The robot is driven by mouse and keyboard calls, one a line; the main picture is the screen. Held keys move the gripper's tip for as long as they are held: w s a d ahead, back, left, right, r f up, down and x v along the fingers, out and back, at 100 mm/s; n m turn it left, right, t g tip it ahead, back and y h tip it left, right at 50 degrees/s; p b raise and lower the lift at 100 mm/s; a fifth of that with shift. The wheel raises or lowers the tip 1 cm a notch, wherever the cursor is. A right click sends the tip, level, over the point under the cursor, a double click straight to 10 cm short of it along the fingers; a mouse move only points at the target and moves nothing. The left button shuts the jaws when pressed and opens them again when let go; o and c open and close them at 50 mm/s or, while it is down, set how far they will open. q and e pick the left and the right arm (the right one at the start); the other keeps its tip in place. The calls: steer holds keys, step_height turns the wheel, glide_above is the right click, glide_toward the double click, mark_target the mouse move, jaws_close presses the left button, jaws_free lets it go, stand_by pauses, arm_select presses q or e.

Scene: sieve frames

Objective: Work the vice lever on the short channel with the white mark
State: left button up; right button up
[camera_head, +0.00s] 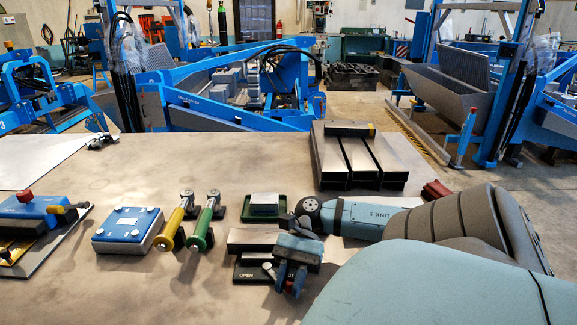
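A grey metal block with a dark base plate lettered "OPEN" (247,274), which looks like the vice, sits at the front centre of the table. A second word on the plate is partly covered. My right gripper (290,278) hangs over the plate's right half, pointing toward the front edge. It hides the parts under it, so I cannot make out the lever clearly or whether my fingers touch it. The gap between the fingers is too small to judge. I cannot see a white mark on any channel. My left gripper is not in view.
Several long metal channels (335,165) lie at the back. A green tray (281,216) holds a grey block (264,204). A yellow-handled tool (171,229), a green-handled tool (204,229), a blue-topped block (128,226) and a blue fixture (35,211) stand left. A red object (436,189) lies right.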

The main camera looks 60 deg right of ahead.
steer(key=o, duration=0.4)
steer(key=shift+d, duration=0.1)
steer(key=v, duration=1.3)
steer(key=shift+d+r, duration=0.15)
steer(key=shift+d, duration=0.2)
